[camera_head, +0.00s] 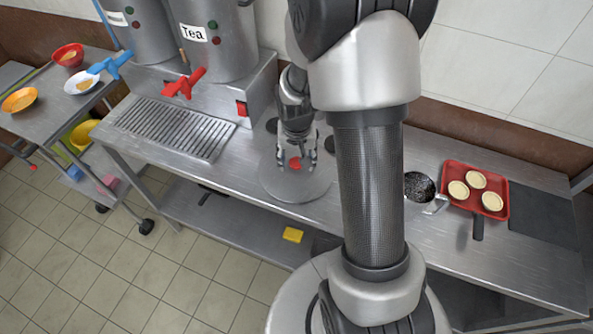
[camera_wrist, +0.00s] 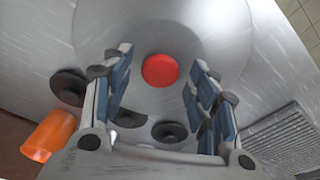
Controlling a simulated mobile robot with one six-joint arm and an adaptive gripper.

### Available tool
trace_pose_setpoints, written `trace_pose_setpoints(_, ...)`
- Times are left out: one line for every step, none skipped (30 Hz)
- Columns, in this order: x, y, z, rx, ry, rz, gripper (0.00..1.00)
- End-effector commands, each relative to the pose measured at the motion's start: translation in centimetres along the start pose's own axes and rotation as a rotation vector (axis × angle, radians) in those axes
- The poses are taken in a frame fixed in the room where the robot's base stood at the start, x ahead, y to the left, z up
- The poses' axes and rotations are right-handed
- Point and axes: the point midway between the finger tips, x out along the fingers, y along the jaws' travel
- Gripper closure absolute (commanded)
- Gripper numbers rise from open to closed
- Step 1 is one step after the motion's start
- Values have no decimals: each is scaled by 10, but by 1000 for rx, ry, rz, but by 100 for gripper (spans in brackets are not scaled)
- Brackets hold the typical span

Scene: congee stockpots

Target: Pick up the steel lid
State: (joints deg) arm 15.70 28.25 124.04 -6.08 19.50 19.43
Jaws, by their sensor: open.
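The steel lid (camera_head: 292,188) is a round, flat grey disc with a red knob (camera_head: 295,163), lying on the steel counter. In the wrist view the lid (camera_wrist: 215,35) fills the upper middle, and its red knob (camera_wrist: 160,70) sits between my fingers. My gripper (camera_head: 296,162) is over the lid, pointing down, with a finger on each side of the knob. In the wrist view my gripper (camera_wrist: 160,80) is open, with clear gaps between both fingers and the knob. Part of the lid's far side is hidden behind my gripper.
Steel tea urns (camera_head: 210,35) with red and blue taps stand at the back left beside a drip grate (camera_head: 175,128). A red tray (camera_head: 470,170) with tarts and a dark-filled pot (camera_head: 419,187) are to the right. An orange object (camera_wrist: 48,136) and dark round pieces lie near the lid.

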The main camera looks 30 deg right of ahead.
Motion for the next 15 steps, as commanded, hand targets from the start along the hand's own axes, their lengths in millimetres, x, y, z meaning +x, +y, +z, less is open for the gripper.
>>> trace_pose_setpoints(8,0,1,0,-1,0,46)
trace_pose_setpoints(10,0,1,0,-1,0,46)
trace_pose_setpoints(11,0,0,0,-1,0,46)
trace_pose_setpoints(11,0,0,0,0,0,46)
trace_pose_setpoints(11,0,0,0,0,0,46)
trace_pose_setpoints(10,0,0,0,1,0,46)
trace_pose_setpoints(10,0,0,0,1,0,46)
trace_pose_setpoints(10,0,0,0,1,0,46)
trace_pose_setpoints(10,0,0,0,1,0,47)
trace_pose_setpoints(10,0,0,0,1,0,49)
trace_pose_setpoints(10,0,0,0,1,0,51)
trace_pose_setpoints(10,0,0,0,1,0,54)
trace_pose_setpoints(10,0,0,0,1,0,56)
trace_pose_setpoints(10,0,0,0,1,0,58)
trace_pose_setpoints(10,0,0,0,1,0,60)
